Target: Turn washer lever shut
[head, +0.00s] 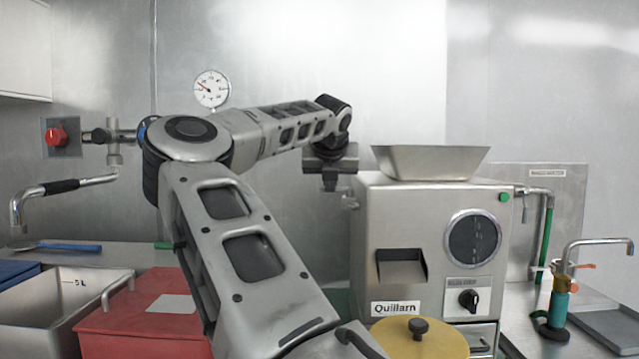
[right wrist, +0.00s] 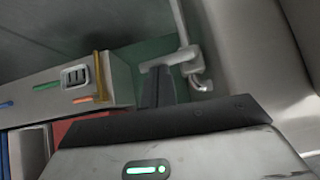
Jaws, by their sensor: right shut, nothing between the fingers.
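My right arm reaches in across the middle of the head view. Its gripper (head: 331,184) is shut and empty, beside the left side of the bean grinder (head: 375,280). A small metal fitting (head: 350,200) sticks out of that side close to the fingertips. In the right wrist view the dark shut fingers (right wrist: 155,88) point at a pale crosspiece and a bent metal pipe (right wrist: 200,80); contact is unclear. At the right, a teal tap body (head: 559,288) has an orange lever (head: 584,266). No label marks the washer lever. My left gripper is out of view.
A red box (head: 130,315) and a steel basin (head: 60,290) stand at the left, below a wall tap with a red knob (head: 56,137). A round yellow lid (head: 420,342) is in front of the grinder. My forearm hides the counter's middle.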

